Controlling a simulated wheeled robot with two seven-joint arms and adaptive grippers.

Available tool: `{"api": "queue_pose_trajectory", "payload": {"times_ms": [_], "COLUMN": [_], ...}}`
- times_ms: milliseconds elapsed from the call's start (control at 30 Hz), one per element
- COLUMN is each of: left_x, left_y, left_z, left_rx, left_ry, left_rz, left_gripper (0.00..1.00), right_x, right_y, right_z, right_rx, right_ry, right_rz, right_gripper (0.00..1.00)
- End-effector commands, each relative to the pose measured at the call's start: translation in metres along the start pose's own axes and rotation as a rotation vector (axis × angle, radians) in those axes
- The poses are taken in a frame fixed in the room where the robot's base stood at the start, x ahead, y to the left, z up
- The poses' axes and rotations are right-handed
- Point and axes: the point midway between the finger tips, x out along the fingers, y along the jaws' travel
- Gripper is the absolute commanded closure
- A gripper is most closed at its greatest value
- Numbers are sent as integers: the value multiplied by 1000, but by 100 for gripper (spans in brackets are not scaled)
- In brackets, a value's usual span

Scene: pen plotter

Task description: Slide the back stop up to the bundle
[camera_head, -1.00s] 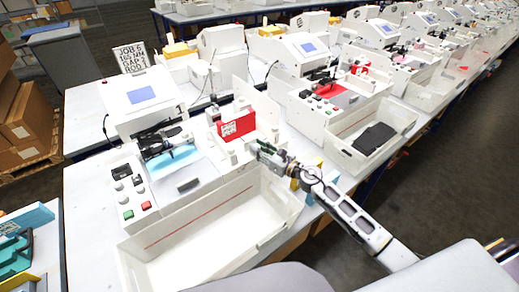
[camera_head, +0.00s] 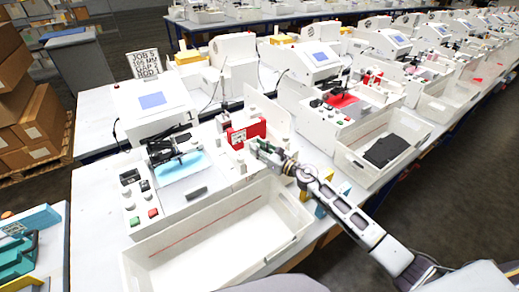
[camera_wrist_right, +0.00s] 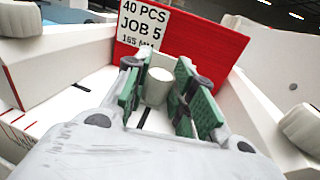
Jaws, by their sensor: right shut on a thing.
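The red bundle (camera_head: 254,131), labelled "40 PCS JOB 5", stands upright on the white machine beside the open tray. It also shows in the right wrist view (camera_wrist_right: 200,52), just beyond my fingertips. My right gripper (camera_head: 257,148) is at the near side of the bundle, with its green-padded fingers shut on a white round knob (camera_wrist_right: 158,86). The knob appears to belong to the back stop; the stop's body is mostly hidden by my gripper. Whether the stop touches the bundle I cannot tell. My left gripper is not in view.
A long white tray (camera_head: 296,228) lies along the machine's front, under my right arm. A control panel with green and red buttons (camera_head: 153,213) is at the left. A job sign (camera_head: 146,63) stands behind. More identical stations line the right.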

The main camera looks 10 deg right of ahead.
Motion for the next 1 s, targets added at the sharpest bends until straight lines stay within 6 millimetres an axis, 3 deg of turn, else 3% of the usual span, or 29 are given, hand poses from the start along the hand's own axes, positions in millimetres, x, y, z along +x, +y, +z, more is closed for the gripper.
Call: {"api": "queue_pose_trajectory", "payload": {"times_ms": [67, 100, 267, 667, 1000], "left_x": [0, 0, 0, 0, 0], "left_y": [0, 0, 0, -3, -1], "left_z": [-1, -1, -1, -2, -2], "left_rx": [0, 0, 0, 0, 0], "left_ry": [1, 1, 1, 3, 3], "left_rz": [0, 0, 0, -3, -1], "left_gripper": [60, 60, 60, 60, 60], "right_x": [0, 0, 0, -1, -17], "right_y": [0, 0, 0, 0, 0], "right_z": [-1, -1, -1, 0, -1], "right_rx": [0, 0, 0, -1, 0], "right_ry": [1, 1, 1, 1, 1], "right_rz": [0, 0, 0, 0, -1], "right_gripper": [100, 72, 52, 52, 52]}}
